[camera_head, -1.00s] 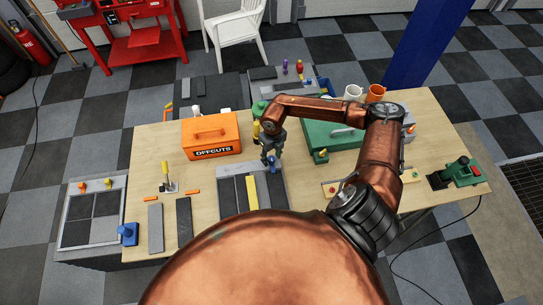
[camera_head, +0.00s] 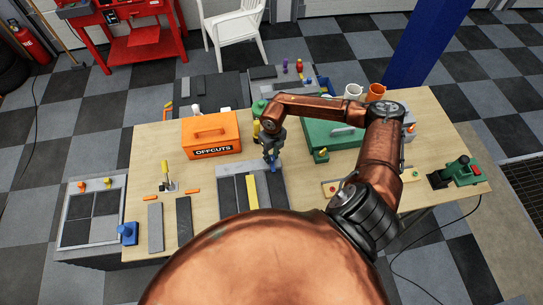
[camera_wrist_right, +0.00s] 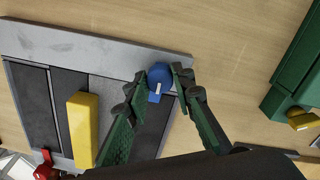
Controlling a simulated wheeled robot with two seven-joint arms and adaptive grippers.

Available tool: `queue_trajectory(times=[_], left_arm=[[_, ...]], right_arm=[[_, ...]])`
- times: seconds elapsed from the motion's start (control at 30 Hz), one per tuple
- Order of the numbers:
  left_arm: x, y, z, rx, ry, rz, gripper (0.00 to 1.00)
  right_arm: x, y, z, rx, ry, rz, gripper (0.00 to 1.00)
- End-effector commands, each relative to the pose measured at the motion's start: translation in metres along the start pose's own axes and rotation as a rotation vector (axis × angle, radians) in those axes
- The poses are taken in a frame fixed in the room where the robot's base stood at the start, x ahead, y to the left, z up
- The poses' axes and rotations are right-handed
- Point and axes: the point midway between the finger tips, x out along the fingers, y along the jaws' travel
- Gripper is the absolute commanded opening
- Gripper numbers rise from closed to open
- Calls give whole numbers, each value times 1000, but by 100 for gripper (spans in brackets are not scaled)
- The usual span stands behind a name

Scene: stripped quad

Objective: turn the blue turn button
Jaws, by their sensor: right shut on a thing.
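The blue turn button (camera_wrist_right: 159,76) sits on the grey rim of a flat frame (camera_wrist_right: 130,62). It is round, with a white mark and a blue tab pointing down in the right wrist view. In the head view the button (camera_head: 274,168) shows only partly, at the frame's upper right corner under my right gripper (camera_head: 272,160). In the right wrist view the fingertips of my right gripper (camera_wrist_right: 160,76) stand on either side of the button, shut on it. My left gripper is out of view.
A yellow bar (camera_wrist_right: 82,128) lies on the frame's dark panels. An orange OFFCUTS box (camera_head: 211,135) stands at the back left and a green box (camera_head: 325,137) to the right. Another blue fitting (camera_head: 128,233) is on the left panel. A green tool (camera_head: 455,173) lies at the far right.

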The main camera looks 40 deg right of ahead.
Motion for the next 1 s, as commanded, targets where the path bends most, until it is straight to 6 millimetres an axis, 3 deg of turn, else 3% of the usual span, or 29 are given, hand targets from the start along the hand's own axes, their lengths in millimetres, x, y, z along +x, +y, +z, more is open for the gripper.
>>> queue_trajectory(times=[0.37,1.0], left_arm=[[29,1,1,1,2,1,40],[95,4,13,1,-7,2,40]], right_arm=[[4,0,2,-210,2,-2,0],[4,1,2,-815,20,-3,0]])
